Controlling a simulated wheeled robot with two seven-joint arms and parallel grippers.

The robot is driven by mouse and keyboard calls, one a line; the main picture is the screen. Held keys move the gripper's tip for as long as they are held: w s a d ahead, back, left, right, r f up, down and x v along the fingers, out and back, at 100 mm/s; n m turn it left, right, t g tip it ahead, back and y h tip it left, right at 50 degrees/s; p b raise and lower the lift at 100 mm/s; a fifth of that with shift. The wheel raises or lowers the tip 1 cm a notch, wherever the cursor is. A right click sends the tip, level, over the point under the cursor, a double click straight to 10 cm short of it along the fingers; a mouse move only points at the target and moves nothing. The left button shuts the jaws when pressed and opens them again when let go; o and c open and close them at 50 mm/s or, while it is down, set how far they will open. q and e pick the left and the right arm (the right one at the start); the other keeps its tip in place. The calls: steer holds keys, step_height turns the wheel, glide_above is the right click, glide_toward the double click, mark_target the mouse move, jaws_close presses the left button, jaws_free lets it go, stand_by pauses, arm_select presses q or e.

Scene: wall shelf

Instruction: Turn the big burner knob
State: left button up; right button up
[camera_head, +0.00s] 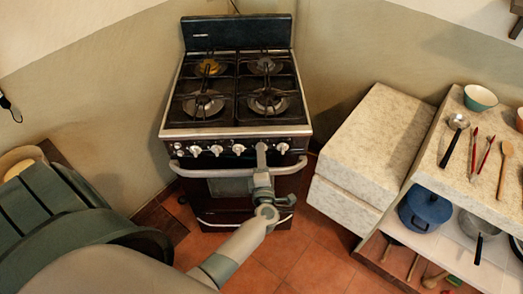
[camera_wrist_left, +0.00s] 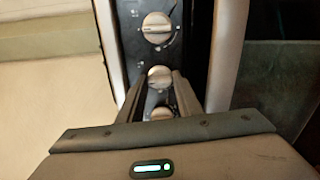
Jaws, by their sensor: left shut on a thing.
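The stove (camera_head: 238,135) stands against the wall, with a row of pale round knobs along its front panel. Knobs (camera_head: 216,150) show left of my gripper, and one knob (camera_head: 282,148) shows to its right. My left gripper (camera_head: 262,147) reaches up to the panel and hides the knob there. In the left wrist view, its fingers (camera_wrist_left: 160,80) are shut on a burner knob (camera_wrist_left: 159,74). Another knob (camera_wrist_left: 157,28) is above it, and a third (camera_wrist_left: 161,114) shows lower, between the fingers. Which knob is the big burner's is not clear. My right gripper is out of view.
The oven handle (camera_head: 190,171) runs just below the knobs, close to my left gripper. A pale counter block (camera_head: 375,135) stands to the right. A shelf (camera_head: 452,180) beside it holds a bowl (camera_head: 480,97), utensils and a blue pot (camera_head: 425,208).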

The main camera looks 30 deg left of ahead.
arm_select(q)
steer(key=shift+m+p, duration=0.35)
steer(key=shift+m, duration=0.25)
steer(key=o, duration=1)
steer(key=shift+o, duration=0.2)
steer(key=shift+v, duration=0.85)
steer(key=p+v, duration=0.1)
steer(key=v, duration=1.4)
steer(key=shift+s+d, duration=0.25)
steer(key=shift+d, duration=0.05)
